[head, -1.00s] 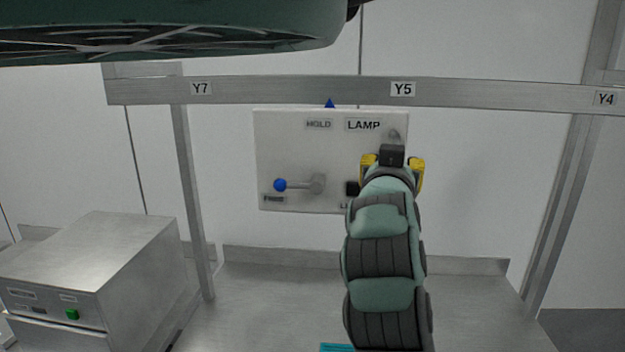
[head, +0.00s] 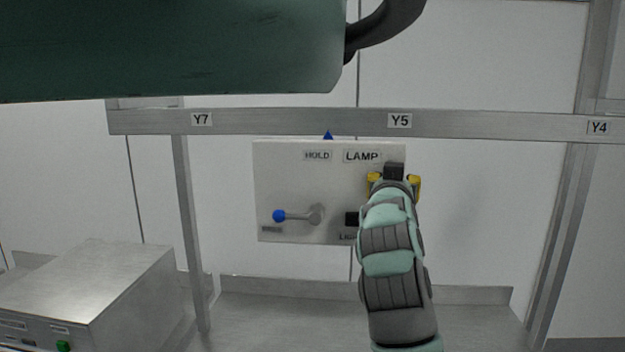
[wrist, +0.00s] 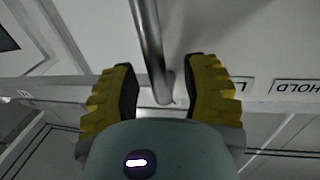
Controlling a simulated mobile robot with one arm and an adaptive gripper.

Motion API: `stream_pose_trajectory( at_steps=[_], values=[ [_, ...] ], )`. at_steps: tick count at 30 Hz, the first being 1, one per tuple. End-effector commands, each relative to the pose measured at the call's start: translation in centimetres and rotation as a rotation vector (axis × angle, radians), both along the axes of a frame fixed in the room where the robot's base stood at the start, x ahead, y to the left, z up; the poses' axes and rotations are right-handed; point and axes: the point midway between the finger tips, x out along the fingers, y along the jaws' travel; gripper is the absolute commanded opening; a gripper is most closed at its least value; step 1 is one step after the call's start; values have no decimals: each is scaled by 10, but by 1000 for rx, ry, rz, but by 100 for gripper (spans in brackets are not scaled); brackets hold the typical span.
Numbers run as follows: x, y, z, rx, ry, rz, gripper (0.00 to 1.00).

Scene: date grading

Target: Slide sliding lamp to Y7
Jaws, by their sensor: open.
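The sliding lamp is a pale panel (head: 285,180) marked HOLD and LAMP, hanging at the rail (head: 270,121). Its blue pointer (head: 328,135) stands between the Y7 label (head: 201,119) and the Y5 label (head: 400,120), nearer Y5. A lever with a blue knob (head: 279,216) sticks out to the left on its lower part. My gripper (head: 394,182) is in front of the panel's right side, with yellow fingers apart. In the wrist view, a metal bar (wrist: 150,45) passes between the open fingers of my gripper (wrist: 161,75), with gaps visible either side.
A steel box (head: 90,285) with a green button stands at the lower left on the steel counter (head: 260,325). Uprights stand left (head: 187,220) and right (head: 565,230) of the panel. The Y4 label (head: 599,127) is far right. The rail toward Y7 looks clear.

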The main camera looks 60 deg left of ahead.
Motion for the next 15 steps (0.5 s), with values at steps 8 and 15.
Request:
stream_pose_trajectory(
  at_steps=[8, 15],
  values=[
    [2, 0, 0, 2, -1, -2, 46],
    [2, 0, 0, 1, 0, -2, 33]
  ],
)
